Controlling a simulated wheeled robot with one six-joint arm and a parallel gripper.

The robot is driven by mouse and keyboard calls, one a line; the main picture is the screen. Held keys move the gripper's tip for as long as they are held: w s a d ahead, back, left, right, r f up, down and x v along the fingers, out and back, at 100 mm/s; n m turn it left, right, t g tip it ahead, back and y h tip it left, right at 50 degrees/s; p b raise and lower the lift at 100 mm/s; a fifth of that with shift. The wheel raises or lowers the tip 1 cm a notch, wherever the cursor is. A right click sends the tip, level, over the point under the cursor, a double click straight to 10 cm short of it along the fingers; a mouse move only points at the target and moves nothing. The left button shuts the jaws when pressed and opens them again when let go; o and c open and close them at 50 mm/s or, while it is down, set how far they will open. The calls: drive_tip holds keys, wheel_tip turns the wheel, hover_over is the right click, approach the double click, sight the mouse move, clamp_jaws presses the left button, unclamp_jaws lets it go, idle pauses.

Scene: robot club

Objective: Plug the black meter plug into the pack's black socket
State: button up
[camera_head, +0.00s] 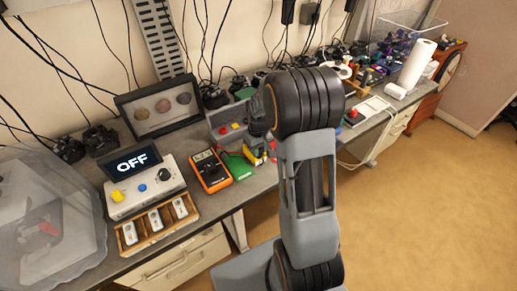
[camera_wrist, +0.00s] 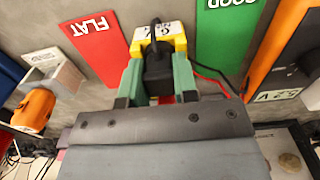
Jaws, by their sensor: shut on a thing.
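My gripper (camera_wrist: 158,60) is shut on the black meter plug (camera_wrist: 157,70), which sits between its two green fingers in the wrist view; a black lead rises from the plug. Right behind the plug is a yellow and white block with a printed label, seemingly the pack (camera_wrist: 172,30). The plug overlaps it in view; I cannot tell whether they touch. The black socket is hidden. The orange meter (camera_head: 209,170) lies on the bench in the head view, left of my arm, and its edge shows in the wrist view (camera_wrist: 285,35). My arm mostly hides the gripper in the head view.
A red FLAT card (camera_wrist: 95,45) and a green GOOD card (camera_wrist: 225,35) flank the block. Red and black leads run near the right finger. An orange object (camera_wrist: 35,108) is at left. An OFF display box (camera_head: 145,185) and wooden tray (camera_head: 128,250) stand left on the bench.

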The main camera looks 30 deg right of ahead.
drive_tip(key=shift+f, duration=0.1)
drive_tip(key=o, duration=0.9)
drive_tip(key=shift+o, duration=0.2)
wheel_tip(320, 180, up, 14)
drive_tip(key=b, duration=0.1)
